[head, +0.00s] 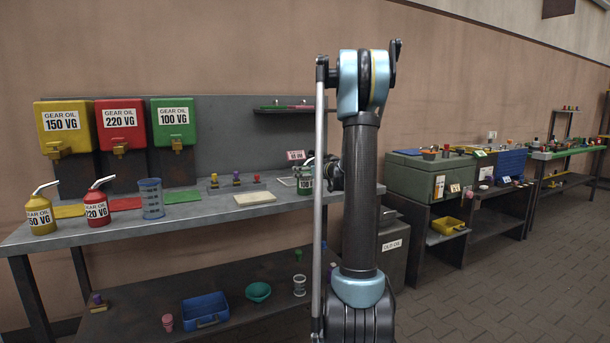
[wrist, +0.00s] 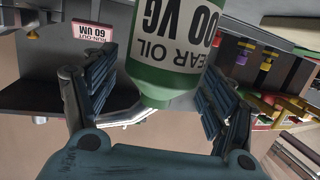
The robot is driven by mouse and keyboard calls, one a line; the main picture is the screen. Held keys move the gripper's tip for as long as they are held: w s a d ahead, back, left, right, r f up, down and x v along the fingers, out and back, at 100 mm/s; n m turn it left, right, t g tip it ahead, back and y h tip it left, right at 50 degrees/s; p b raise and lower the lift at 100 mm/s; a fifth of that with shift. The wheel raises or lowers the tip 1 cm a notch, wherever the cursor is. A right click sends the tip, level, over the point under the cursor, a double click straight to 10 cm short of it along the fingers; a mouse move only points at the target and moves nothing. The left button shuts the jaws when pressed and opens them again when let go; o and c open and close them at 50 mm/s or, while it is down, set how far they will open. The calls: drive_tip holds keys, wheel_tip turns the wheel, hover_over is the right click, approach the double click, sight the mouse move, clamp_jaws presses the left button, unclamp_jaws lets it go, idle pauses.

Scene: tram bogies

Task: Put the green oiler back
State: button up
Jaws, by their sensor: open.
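The green oiler (head: 305,186) is at the right end of the bench top in the head view, partly hidden by my gripper and arm. In the wrist view the green oiler (wrist: 168,50), with a white label, fills the space between the fingers; its text appears upside down. My gripper (head: 331,178) is beside the oiler at its right; in the wrist view my gripper (wrist: 160,80) has its two fingers spread, one on each side of the oiler. A gap shows at the left finger; contact at the right finger is unclear. A bare green mat (head: 182,196) lies below the green gear oil tank (head: 173,122).
The yellow oiler (head: 40,216), red oiler (head: 97,209) and a clear blue-rimmed beaker (head: 151,199) stand at the bench's left. A pale pad (head: 255,198) and several small coloured-knob items lie mid-bench. A pink-lettered sign (head: 296,155) stands behind the green oiler.

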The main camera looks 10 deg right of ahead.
drive_tip(key=shift+s, duration=0.1)
drive_tip(key=v, duration=1.2)
drive_tip(key=s+a+f+g+h, duration=0.1)
drive_tip(key=s+a+f+g, duration=0.2)
drive_tip(key=s, duration=0.4)
drive_tip(key=s+a+f+m+g, duration=0.1)
drive_tip(key=s+a+f+g, duration=0.15)
drive_tip(key=s+a, duration=0.4)
drive_tip(key=s+a+f+g+h, duration=0.1)
drive_tip(key=s+a+f+g, duration=0.15)
drive_tip(key=s, duration=0.65)
drive_tip(key=s+d+f+m+g+h, duration=0.1)
drive_tip(key=s+d+f+m+h, duration=0.1)
drive_tip(key=s+f, duration=0.4)
drive_tip(key=s+d+f+m+g+h, duration=0.2)
drive_tip(key=s+d+f+h, duration=0.2)
drive_tip(key=s, duration=1.3)
wheel_tip(320, 180, down, 4)
drive_tip(key=shift+s+r+m+g, duration=0.2)
drive_tip(key=shift+s+m+g, duration=0.1)
drive_tip(key=shift+s+m, duration=0.1)
drive_tip(key=shift+a, duration=0.1)
drive_tip(key=shift+w+f, duration=0.2)
drive_tip(key=shift+w, duration=0.35)
